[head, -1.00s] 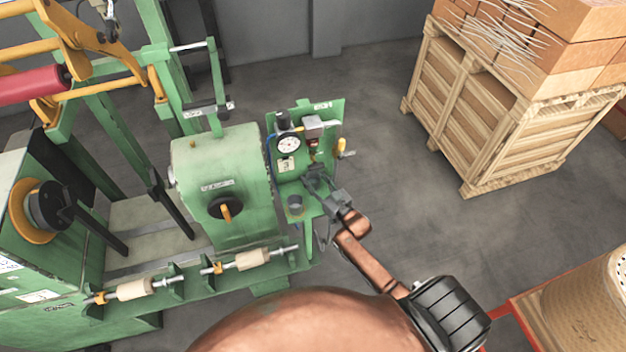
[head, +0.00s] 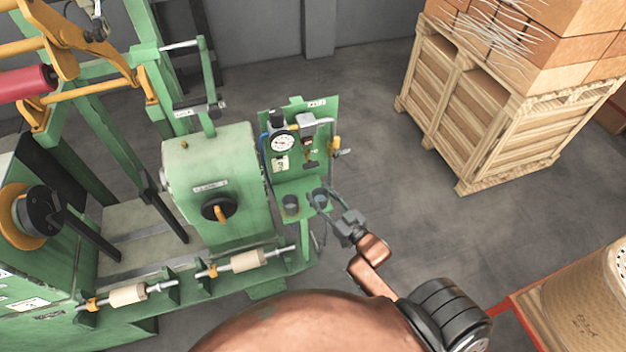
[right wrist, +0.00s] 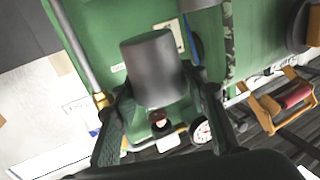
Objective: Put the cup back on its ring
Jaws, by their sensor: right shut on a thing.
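My right gripper (head: 322,203) is shut on a grey cup (head: 320,196) at the right part of the small green shelf. In the right wrist view the dark grey cup (right wrist: 154,68) stands out between the two fingers (right wrist: 162,112). From these views I cannot tell whether its base touches the shelf. A second dark round cup-like piece (head: 290,204) is on the shelf to the left. Above, the green panel (head: 318,120) carries fittings with a small dark red part (head: 309,141); I cannot make out the ring. My left gripper is not in view.
A round gauge (head: 282,143) and a yellow-handled valve (head: 336,146) sit on the panel above the gripper. A green machine housing (head: 210,165) stands close on the left. A wooden crate (head: 470,125) stands at the right, with clear floor between.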

